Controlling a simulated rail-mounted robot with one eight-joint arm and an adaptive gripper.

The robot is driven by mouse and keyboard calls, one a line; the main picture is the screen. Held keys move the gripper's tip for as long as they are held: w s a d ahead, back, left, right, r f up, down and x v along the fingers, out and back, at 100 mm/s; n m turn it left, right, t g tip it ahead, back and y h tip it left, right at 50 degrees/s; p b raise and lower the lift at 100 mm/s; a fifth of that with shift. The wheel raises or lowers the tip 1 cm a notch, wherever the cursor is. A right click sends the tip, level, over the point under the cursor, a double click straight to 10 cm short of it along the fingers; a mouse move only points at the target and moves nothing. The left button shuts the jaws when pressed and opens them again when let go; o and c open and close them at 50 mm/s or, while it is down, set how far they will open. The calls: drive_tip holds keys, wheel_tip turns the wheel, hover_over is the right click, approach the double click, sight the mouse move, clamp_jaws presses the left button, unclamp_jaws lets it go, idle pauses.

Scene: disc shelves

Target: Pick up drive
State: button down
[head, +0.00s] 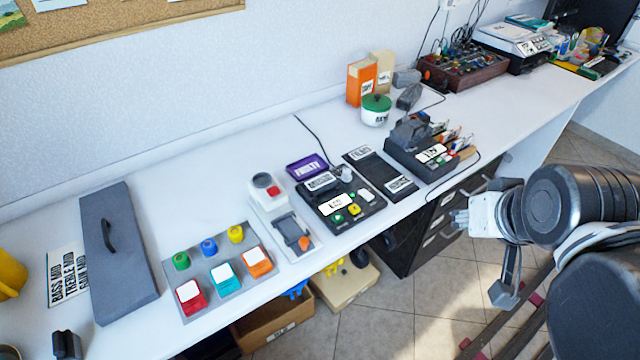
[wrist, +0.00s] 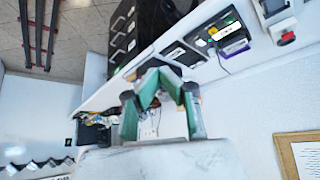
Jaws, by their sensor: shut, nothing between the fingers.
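I cannot tell which item is the drive; no label that I can read says so. Candidates lie on the long white bench (head: 100,200): a dark console (head: 340,205) with a white label and coloured buttons, a dark flat unit (head: 382,172) with labels, and a grey-white device with a red button (head: 268,190). My gripper (head: 462,217) is at the right, off the bench's front edge and apart from these items. In the wrist view my gripper (wrist: 158,80) shows green inner pads; it is shut and empty.
A grey case with a handle (head: 118,255) and a panel of coloured knobs and blocks (head: 220,280) lie on the left. Orange and tan boxes (head: 362,82) and a green-lidded pot (head: 376,110) stand at the back.

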drive_tip(key=c, duration=2.4)
unclamp_jaws()
drive_tip(key=shift+c, duration=0.2)
drive_tip(key=o, duration=1.5)
drive_tip(key=shift+r, duration=0.1)
